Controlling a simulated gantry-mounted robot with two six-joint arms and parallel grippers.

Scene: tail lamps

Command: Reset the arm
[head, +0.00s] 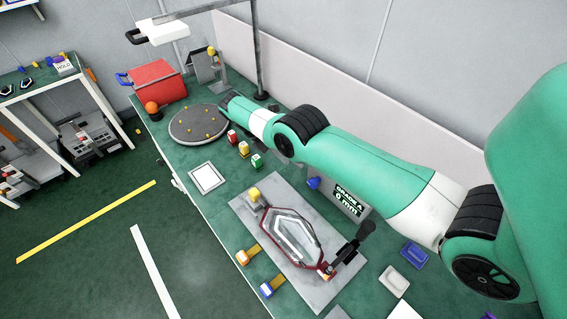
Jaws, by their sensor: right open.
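My right arm reaches from the right edge across the bench toward the back left. My right gripper (224,101) is at its far end, small and dark, beside the round turntable (185,126). It is open, and I see nothing held in it. A tail lamp (293,236) with a dark red rim and clear middle lies on a grey fixture plate (250,216), well apart from the gripper. A black-handled clamp (345,255) stands at the lamp's near end. My left gripper does not show.
Small red, yellow and green bottles (243,149) stand between turntable and plate. A white square pad (207,177) lies on the bench. A grade sign (347,199) stands below my arm.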

